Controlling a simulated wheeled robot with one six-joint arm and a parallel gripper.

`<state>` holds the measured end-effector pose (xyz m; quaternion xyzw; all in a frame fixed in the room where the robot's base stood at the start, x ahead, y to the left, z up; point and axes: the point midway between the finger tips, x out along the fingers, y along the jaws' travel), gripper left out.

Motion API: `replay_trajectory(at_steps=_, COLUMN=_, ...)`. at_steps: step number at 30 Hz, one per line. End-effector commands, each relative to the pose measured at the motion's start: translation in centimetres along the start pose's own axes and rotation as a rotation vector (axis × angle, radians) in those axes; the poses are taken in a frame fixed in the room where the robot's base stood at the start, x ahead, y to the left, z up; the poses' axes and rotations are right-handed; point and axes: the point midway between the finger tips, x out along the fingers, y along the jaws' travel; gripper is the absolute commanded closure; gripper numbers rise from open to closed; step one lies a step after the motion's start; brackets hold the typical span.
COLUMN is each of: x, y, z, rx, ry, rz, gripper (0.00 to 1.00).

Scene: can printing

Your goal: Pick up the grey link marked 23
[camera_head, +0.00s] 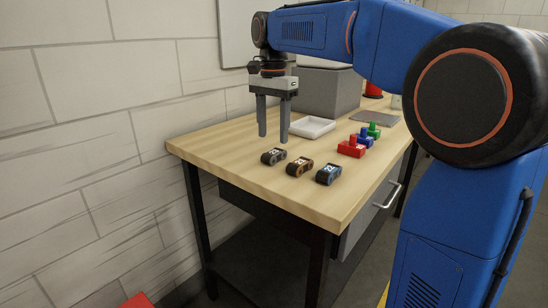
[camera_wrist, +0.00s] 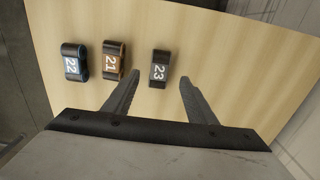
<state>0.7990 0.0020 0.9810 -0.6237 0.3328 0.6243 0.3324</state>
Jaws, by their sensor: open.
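The grey link marked 23 (camera_head: 273,156) lies on the wooden table (camera_head: 220,145), leftmost of three links in the head view. In the wrist view the grey link (camera_wrist: 160,69) is the rightmost, and its number 23 is readable. My gripper (camera_head: 273,138) is open and empty above the table, its fingers pointing down. In the wrist view the grey link lies beyond and roughly between the fingertips (camera_wrist: 157,82), apart from them.
The orange-brown link marked 21 (camera_head: 299,167) and the blue link marked 22 (camera_head: 328,174) lie beside it in a row. A white tray (camera_head: 312,127), red block (camera_head: 351,149), blue block (camera_head: 365,139), green block (camera_head: 374,131) and grey box (camera_head: 325,92) stand farther back.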

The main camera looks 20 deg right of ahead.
Motion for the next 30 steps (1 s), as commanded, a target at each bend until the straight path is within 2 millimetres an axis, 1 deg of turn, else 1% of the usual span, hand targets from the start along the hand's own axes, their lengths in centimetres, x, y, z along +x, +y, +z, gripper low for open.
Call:
replay_trajectory(at_steps=3, x=0.9, y=0.0, z=0.0, rx=0.000, ry=0.000, rz=0.000, gripper=0.48)
replay_trajectory(at_steps=8, x=1.8, y=0.0, z=-0.1, rx=0.000, ry=0.000, rz=0.000, gripper=0.48)
replay_trajectory(at_steps=15, x=4.9, y=0.1, z=-0.4, rx=0.001, ry=0.000, rz=0.001, gripper=0.48)
replay_trajectory(at_steps=18, x=5.9, y=0.1, z=-0.4, rx=0.000, ry=0.000, rz=0.001, gripper=0.48)
replay_trajectory(at_steps=21, x=6.3, y=0.1, z=-0.4, rx=0.000, ry=0.001, rz=-0.001, gripper=0.48)
replay_trajectory(at_steps=27, x=6.4, y=0.1, z=-0.4, rx=0.000, ry=0.001, rz=-0.001, gripper=0.48)
replay_trajectory(at_steps=28, x=6.4, y=0.1, z=-0.4, rx=0.000, ry=0.001, rz=-0.001, gripper=0.51)
replay_trajectory(at_steps=29, x=6.4, y=0.1, z=-0.4, rx=0.000, ry=0.001, rz=-0.001, gripper=0.58)
replay_trajectory(at_steps=30, x=6.4, y=0.1, z=-0.4, rx=0.000, ry=0.001, rz=-0.001, gripper=0.68)
